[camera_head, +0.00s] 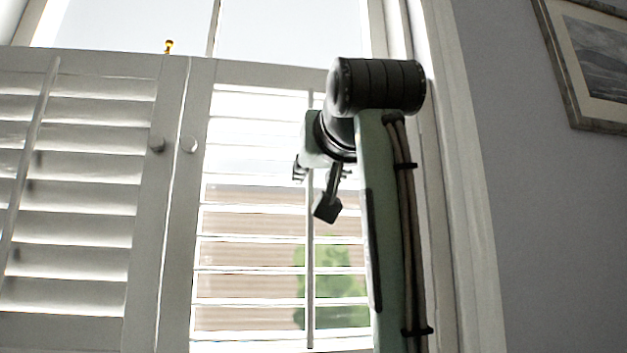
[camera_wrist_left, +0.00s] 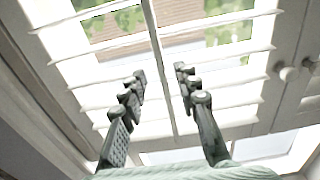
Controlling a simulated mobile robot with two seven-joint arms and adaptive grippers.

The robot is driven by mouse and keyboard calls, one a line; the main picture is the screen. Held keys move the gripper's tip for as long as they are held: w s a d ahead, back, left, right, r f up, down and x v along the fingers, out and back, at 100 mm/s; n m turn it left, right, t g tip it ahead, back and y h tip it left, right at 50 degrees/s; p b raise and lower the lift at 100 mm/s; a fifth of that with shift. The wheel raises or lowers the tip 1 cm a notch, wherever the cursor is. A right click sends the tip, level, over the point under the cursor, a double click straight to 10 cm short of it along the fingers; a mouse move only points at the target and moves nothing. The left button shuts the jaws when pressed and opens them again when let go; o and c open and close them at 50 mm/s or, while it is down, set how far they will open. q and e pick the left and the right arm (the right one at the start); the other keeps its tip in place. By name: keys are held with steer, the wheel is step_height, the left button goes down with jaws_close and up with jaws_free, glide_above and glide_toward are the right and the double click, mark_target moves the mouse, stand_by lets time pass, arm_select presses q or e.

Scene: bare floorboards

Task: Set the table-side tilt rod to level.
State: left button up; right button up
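A white tilt rod (camera_head: 310,290) runs upright down the front of the right shutter panel (camera_head: 250,78). That panel's slats stand open, with a brick wall and greenery showing through. A second tilt rod (camera_head: 27,160) hangs on the left panel (camera_head: 75,60), whose slats are tilted and mostly block the view. No table shows, so I cannot tell which rod is the table-side one. My left gripper (camera_head: 315,188) is at the right panel's rod. In the left wrist view its fingers (camera_wrist_left: 160,80) are apart, with the rod (camera_wrist_left: 156,45) between them and no clear contact. My right gripper is out of view.
Two round knobs (camera_head: 157,144) (camera_head: 189,145) sit on the stiles where the panels meet. A small yellow-topped object (camera_head: 169,46) shows at the panels' top edge. The window frame (camera_head: 455,180) and a framed picture (camera_head: 600,60) are on the right.

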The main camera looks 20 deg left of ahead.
arm_select(q)
steer(key=v, duration=0.8)
steer(key=shift+d, duration=0.1)
